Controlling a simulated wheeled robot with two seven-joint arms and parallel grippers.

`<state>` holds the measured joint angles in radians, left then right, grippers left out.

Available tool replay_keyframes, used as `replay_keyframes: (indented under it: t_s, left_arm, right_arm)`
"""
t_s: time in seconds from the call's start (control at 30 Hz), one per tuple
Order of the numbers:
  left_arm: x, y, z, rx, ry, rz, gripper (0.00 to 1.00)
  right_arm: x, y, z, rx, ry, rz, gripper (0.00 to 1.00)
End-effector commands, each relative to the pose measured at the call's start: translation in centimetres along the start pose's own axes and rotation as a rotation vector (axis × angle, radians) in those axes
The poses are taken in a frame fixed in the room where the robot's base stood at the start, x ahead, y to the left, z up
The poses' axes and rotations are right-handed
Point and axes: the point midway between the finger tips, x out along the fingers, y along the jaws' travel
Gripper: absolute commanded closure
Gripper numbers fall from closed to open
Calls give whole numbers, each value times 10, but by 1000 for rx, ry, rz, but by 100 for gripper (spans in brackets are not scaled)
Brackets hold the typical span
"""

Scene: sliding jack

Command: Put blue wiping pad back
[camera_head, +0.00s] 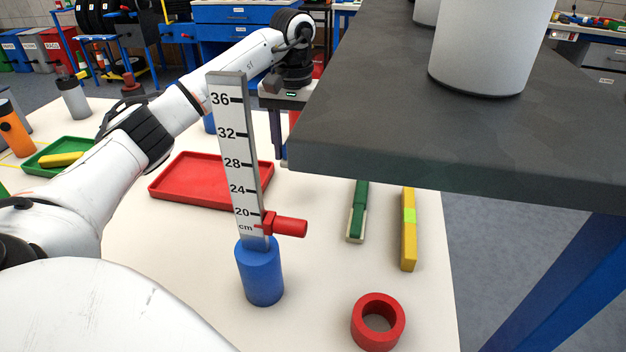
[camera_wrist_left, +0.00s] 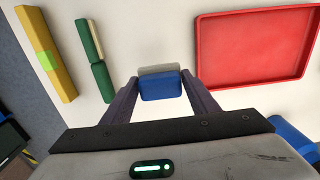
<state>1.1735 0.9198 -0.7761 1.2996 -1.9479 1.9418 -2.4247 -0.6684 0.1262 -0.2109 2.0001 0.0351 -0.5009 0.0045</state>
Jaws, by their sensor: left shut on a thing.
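The blue wiping pad (camera_wrist_left: 160,88), with a pale layer along its far side, is between the two fingers of my left gripper (camera_wrist_left: 160,83) in the left wrist view. The fingers are shut on its two ends. In the head view my left gripper (camera_head: 280,140) points down over the white table, behind the ruler and next to the dark slab's edge. I cannot make out the pad there. The red tray (camera_head: 163,190) lies left of the gripper in the head view; it shows empty at the right of the left wrist view (camera_wrist_left: 200,52). My right gripper is not in view.
The dark raised slab (camera_head: 450,165) fills the right. An upright ruler (camera_head: 232,150) with a red clamp (camera_head: 289,226) stands in a blue base (camera_head: 261,275). A green-and-white pad (camera_head: 357,210), a yellow bar (camera_head: 409,245) and a red ring (camera_head: 361,323) lie on the table.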

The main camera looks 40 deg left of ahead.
Motion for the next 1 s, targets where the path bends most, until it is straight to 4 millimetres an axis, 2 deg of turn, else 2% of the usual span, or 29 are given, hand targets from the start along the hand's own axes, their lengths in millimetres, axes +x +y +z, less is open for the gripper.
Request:
replay_keyframes:
  t_s: [0.03, 0.2, 0.43, 0.6, 0.97, 1.0]
  left_arm:
    - [13, -1, 2, 1, -6, -4, 70]
    - [42, 0, 1, 1, -3, -2, 70]
    - [61, 0, 1, 1, -3, -1, 70]
    - [85, 0, 1, 1, -4, -1, 70]
    - [92, 0, 1, 1, -1, 0, 70]
    - [92, 0, 1, 1, -1, 0, 44]
  right_arm:
    - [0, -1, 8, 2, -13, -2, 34]
    - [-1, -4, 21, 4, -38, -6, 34]
    - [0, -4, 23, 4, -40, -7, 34]
    - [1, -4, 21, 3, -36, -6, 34]
    - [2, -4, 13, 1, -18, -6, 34]
    - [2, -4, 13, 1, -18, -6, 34]
